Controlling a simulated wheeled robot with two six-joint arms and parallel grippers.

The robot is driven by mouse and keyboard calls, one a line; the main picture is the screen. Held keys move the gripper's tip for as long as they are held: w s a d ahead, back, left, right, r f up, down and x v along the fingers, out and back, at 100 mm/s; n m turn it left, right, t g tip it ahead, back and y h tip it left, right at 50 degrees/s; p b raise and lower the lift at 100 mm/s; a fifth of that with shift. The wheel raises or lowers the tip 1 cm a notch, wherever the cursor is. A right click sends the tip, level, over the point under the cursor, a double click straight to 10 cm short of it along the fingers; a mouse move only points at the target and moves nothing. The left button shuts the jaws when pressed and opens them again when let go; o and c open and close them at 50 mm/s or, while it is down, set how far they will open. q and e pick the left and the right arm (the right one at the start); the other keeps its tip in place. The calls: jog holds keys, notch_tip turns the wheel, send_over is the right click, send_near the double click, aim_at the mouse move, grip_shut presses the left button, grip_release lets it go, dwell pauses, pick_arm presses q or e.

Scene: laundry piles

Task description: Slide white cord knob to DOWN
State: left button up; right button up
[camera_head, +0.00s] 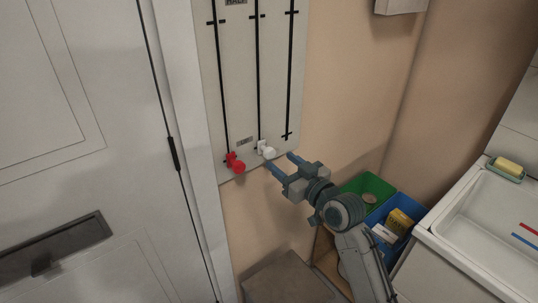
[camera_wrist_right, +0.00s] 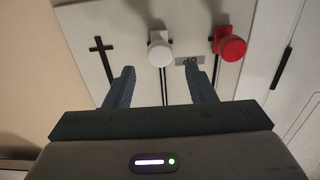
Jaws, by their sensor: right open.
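The white knob (camera_head: 267,151) sits at the lower end of the middle black slot on the pale wall panel (camera_head: 273,70). The red knob (camera_head: 236,165) is at the lower end of the left slot. The right slot shows no knob. My right gripper (camera_head: 279,161) is open, with its fingertips close to the white knob. In the right wrist view the white knob (camera_wrist_right: 160,53) lies beyond and between the two open fingers (camera_wrist_right: 162,84), apart from them. The red knob (camera_wrist_right: 230,46) is to the right of the fingers there. My left gripper is not in view.
A small label (camera_head: 245,141) is near the panel's bottom. A white door (camera_head: 80,200) is at left. A green bin (camera_head: 368,188) and a blue bin (camera_head: 377,215) stand below my right arm. A white sink (camera_head: 480,205) with a sponge (camera_head: 508,166) is at right.

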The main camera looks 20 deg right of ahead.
aim_at(272, 154)
jog(key=b+x, duration=0.1)
jog(key=x, duration=0.4)
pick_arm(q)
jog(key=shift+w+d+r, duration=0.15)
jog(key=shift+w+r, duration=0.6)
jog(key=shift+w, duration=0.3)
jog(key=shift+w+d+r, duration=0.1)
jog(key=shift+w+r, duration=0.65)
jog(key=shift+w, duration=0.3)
pick_arm(e)
jog(key=shift+x, duration=0.9)
grip_shut()
